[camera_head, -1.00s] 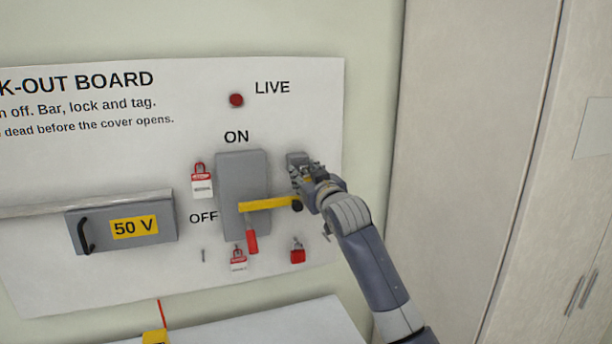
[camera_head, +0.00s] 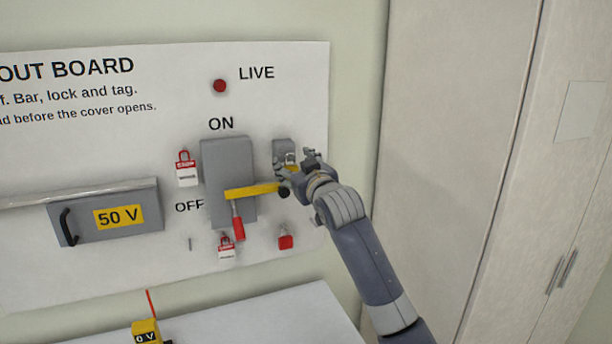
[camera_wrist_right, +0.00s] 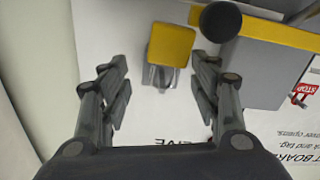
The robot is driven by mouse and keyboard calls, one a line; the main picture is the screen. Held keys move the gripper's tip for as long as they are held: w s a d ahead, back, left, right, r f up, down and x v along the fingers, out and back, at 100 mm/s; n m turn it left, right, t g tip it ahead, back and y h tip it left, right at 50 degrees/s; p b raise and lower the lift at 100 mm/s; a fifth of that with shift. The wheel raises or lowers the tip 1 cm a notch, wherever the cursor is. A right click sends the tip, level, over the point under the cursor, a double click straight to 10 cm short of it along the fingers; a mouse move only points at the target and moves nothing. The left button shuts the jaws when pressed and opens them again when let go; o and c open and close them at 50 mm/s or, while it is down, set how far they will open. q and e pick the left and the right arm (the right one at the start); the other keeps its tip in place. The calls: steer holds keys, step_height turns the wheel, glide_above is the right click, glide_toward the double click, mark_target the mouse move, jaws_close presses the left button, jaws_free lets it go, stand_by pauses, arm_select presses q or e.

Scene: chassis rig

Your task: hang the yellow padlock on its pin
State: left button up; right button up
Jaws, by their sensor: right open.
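The yellow padlock (camera_wrist_right: 172,45) is upright against a small grey block (camera_head: 281,147) on the board, right of the switch box. My left gripper is not in view.
A yellow bar (camera_head: 250,191) with a black knob (camera_head: 284,191) crosses the grey switch box (camera_head: 228,160), close to my gripper. A red padlock (camera_head: 286,241) and red-and-white tagged locks (camera_head: 186,172) hang nearby. A pale table (camera_head: 270,322) stands below the board.

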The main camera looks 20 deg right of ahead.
steer(key=s, duration=1)
steer(key=s+a+f+g, duration=0.15)
steer(key=s+f, duration=0.35)
steer(key=f, duration=0.5)
steer(key=s+f+g, duration=0.3)
steer(key=s+f, duration=0.2)
steer(key=f, duration=0.4)
steer(key=s+f+g, duration=0.3)
steer(key=s+f, duration=0.2)
steer(key=f, duration=0.5)
steer(key=s+f+g, duration=0.2)
steer(key=s+f, duration=0.3)
steer(key=s, duration=0.4)
steer(key=s+a+f+g, duration=0.1)
steer(key=s+f+g, duration=0.2)
steer(key=s+f, duration=0.35)
steer(key=s+f+g, duration=0.2)
steer(key=s+f, duration=0.1)
steer(key=s, duration=0.7)
step_height(320, 180, down, 26)
steer(key=s+g+b, duration=0.1)
steer(key=b, duration=0.2)
steer(key=s+d+f+g+b, duration=0.1)
steer(key=s+d+f+b, duration=0.1)
steer(key=s+f, duration=1.5)
step_height(320, 180, down, 3)
steer(key=shift+s+d+f+h, duration=0.1)
steer(key=shift+s+d+h, duration=0.25)
steer(key=shift+d, duration=0.1)
